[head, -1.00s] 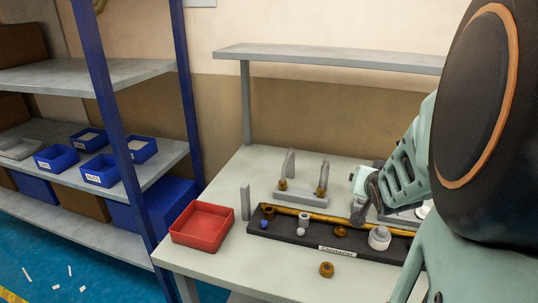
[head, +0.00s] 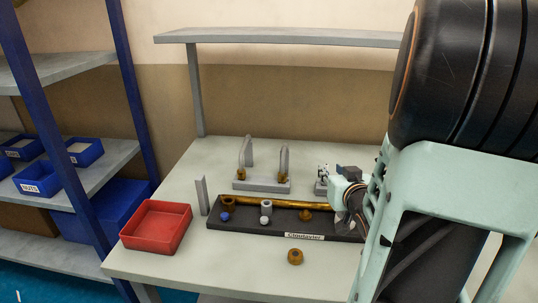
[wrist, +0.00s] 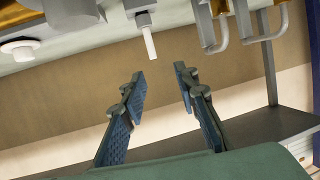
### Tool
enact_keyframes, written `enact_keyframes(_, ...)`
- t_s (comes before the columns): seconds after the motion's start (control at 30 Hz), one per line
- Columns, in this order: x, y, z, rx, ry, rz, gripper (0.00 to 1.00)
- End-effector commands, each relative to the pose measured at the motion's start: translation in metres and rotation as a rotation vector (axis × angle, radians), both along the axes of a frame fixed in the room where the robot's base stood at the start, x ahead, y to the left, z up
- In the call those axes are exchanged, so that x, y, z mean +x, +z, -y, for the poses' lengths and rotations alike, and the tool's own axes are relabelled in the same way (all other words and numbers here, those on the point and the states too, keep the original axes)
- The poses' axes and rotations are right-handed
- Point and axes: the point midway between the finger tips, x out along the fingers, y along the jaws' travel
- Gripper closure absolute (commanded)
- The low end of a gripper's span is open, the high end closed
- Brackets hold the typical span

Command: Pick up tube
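A long brass-coloured tube (head: 275,203) lies along the back of a dark tray (head: 262,228) labelled "Croulavier" on the pale table in the head view. Its right end is hidden behind my arm. In the wrist view my gripper (wrist: 161,79) is open, with two blue-padded fingers apart and nothing between them. In the head view my wrist is at the right end of the tray, and the fingertips are hard to make out. A brass-coloured piece at the wrist view's upper left may be part of the tube, but I cannot tell.
A red bin (head: 156,226) stands at the table's left. A grey two-post stand (head: 262,185) is behind the tray. A blue ball (head: 225,216), a grey-white fitting (head: 266,209) and a brass fitting (head: 305,214) sit on the tray. A brass ring (head: 295,256) lies in front.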

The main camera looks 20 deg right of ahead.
Motion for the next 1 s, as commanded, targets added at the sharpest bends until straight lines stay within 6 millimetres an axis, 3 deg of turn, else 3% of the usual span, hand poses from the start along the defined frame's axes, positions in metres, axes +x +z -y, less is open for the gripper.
enact_keyframes(0.8,0.066,-0.034,0.033,0.000,-0.003,-0.001,0.72)
enact_keyframes(1.0,0.073,-0.035,0.036,-0.002,-0.004,-0.002,0.72)
